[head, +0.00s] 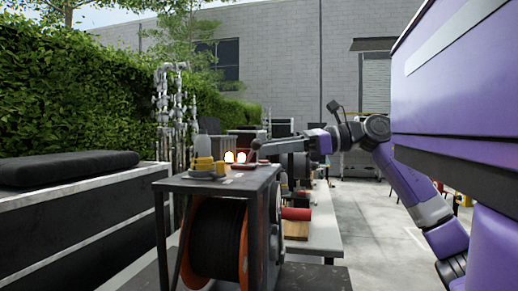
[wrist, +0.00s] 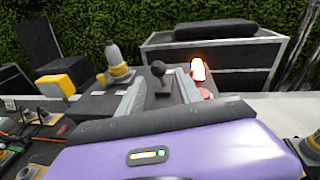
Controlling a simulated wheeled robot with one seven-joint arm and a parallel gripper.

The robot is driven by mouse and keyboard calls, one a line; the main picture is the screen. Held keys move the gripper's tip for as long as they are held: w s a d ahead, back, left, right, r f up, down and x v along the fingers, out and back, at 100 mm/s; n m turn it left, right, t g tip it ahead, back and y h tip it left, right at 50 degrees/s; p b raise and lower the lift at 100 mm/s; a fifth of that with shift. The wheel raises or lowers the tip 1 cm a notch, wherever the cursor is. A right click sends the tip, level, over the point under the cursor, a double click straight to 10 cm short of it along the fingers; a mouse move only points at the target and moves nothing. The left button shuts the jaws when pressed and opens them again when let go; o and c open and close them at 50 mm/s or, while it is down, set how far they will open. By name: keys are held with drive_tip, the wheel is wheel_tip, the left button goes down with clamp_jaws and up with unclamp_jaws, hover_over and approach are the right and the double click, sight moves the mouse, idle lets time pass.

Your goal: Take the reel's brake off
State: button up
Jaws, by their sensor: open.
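The cable reel (head: 218,240), with black cable and orange flanges, sits inside a dark metal frame. A lever with a round black knob (wrist: 158,68) stands up from the frame's top, and I take it to be the brake lever. The knob (head: 256,144) also shows in the head view, at the top's right side. My gripper (wrist: 160,83) is open, its two grey fingers on either side of the lever in the wrist view. I cannot tell whether either finger touches it. In the head view my gripper (head: 264,150) reaches in from the right over the frame top.
A lit orange lamp (wrist: 198,69) stands close to the right finger. A bench (head: 325,235) runs behind the reel frame. A black-padded case (head: 70,215) stands left.

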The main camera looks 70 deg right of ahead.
drive_tip(key=shift+v, duration=1.5)
